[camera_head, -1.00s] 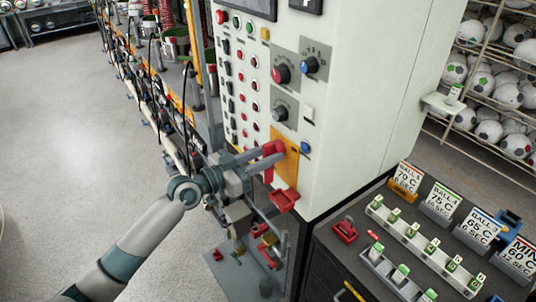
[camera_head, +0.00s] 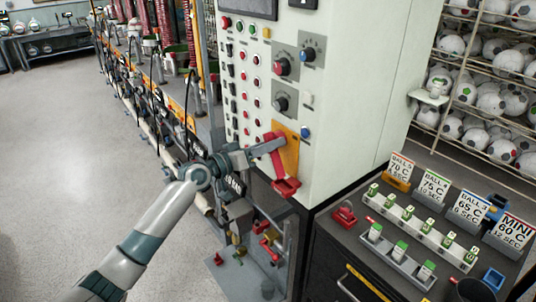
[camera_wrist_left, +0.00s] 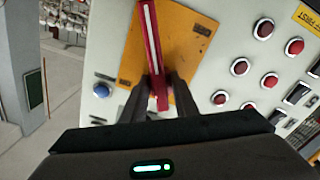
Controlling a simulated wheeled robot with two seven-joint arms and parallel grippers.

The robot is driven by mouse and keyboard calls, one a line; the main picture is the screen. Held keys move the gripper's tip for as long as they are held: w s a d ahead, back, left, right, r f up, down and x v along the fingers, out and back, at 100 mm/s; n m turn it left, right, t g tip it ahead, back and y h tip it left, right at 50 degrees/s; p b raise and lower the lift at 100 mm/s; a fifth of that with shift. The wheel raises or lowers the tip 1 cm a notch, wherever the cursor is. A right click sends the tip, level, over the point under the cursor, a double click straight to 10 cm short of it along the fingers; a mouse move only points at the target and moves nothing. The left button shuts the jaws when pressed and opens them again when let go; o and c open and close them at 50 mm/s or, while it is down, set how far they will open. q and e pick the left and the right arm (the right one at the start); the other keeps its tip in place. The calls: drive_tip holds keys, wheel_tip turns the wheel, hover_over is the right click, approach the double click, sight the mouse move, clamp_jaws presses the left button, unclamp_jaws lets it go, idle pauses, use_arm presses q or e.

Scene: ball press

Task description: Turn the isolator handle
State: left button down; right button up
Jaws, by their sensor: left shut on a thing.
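The isolator handle (camera_head: 276,160) is a red lever on an orange plate (camera_head: 289,142) low on the white control cabinet. In the left wrist view the handle (camera_wrist_left: 153,45) shows a pale stripe along its length and stands at a slight angle to the orange plate (camera_wrist_left: 187,40). My left gripper (camera_head: 266,150) reaches in from the left and is shut on the handle. In the left wrist view its two dark fingers (camera_wrist_left: 159,94) flank the handle's near end. My right gripper is not in view.
Knobs (camera_head: 281,66) and several buttons (camera_head: 256,82) surround the plate; a blue button (camera_head: 305,132) sits close to its right. A red part (camera_head: 286,187) is just below. A dark bench (camera_head: 330,240) with labelled signs and a red padlock (camera_head: 344,216) stands at right. Open floor lies left.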

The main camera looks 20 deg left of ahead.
use_arm(q)
drive_tip(key=n+p, duration=0.1)
drive_tip(key=n, duration=0.2)
drive_tip(key=shift+r, duration=0.2)
drive_tip(key=shift+n+p, duration=0.45)
drive_tip(key=shift+n, duration=0.35)
drive_tip(key=n+p, duration=0.3)
drive_tip(key=n, duration=0.2)
drive_tip(key=shift+s+r, duration=0.1)
drive_tip(key=shift+r, duration=0.05)
drive_tip(key=shift+n+p, duration=0.55)
drive_tip(key=shift+n, duration=0.75)
drive_tip(key=c, duration=1.7)
unclamp_jaws()
drive_tip(key=shift+s, duration=0.1)
